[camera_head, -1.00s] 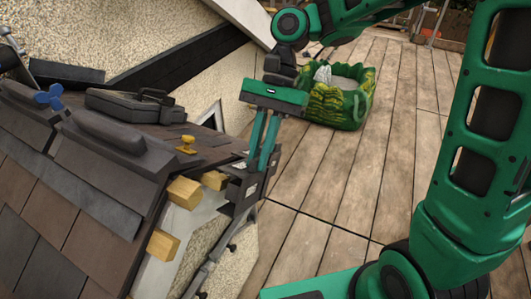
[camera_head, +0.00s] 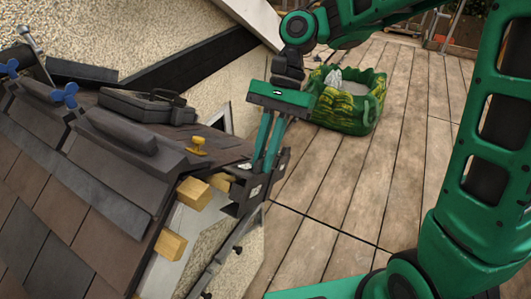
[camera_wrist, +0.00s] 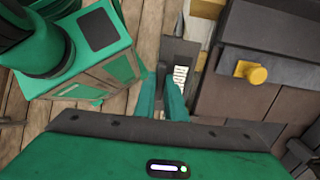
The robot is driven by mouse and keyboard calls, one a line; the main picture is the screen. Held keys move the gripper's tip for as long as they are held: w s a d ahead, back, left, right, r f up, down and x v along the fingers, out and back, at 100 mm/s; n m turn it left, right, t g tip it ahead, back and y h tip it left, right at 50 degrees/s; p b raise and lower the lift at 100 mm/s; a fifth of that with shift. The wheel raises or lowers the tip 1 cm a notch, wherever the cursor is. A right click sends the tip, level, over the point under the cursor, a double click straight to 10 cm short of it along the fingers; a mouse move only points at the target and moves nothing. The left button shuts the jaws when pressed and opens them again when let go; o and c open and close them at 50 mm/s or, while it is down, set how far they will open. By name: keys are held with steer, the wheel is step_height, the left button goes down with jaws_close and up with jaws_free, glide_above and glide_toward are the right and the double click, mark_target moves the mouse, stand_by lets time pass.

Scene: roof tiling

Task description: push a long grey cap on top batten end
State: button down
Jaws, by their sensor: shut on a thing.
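My gripper (camera_head: 258,170) has its two green fingers pointing down beside the roof's verge edge. It is shut on a dark grey cap (camera_head: 242,192), which also shows between the fingers in the wrist view (camera_wrist: 180,54) with a pale label or grille. Yellow wooden batten ends stick out from the verge: the top batten end (camera_head: 220,182), a middle one (camera_head: 194,193) and a lower one (camera_head: 172,245). The cap is close to the right of the top batten end. I cannot tell whether they touch, as the fingers and cap hide part of that spot.
Slates (camera_head: 90,220) and ridge tiles (camera_head: 120,135) cover the roof at left. A yellow knob (camera_head: 197,146), a dark case (camera_head: 148,106) and blue wing nuts (camera_head: 65,95) lie on or near it. A green bag (camera_head: 348,108) stands on the plank deck (camera_head: 325,185), mostly clear.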

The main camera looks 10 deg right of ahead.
mark_target(245, 165)
steer(key=shift+w+a, duration=0.55)
steer(key=shift+a, duration=0.2)
steer(key=shift+w+a, duration=0.55)
steer(key=shift+a, duration=0.15)
stand_by(2.3)
steer(key=c, duration=1.7)
jaws_free()
steer(key=shift+c, duration=0.2)
steer(key=v, duration=0.6)
steer(key=shift+d, duration=0.1)
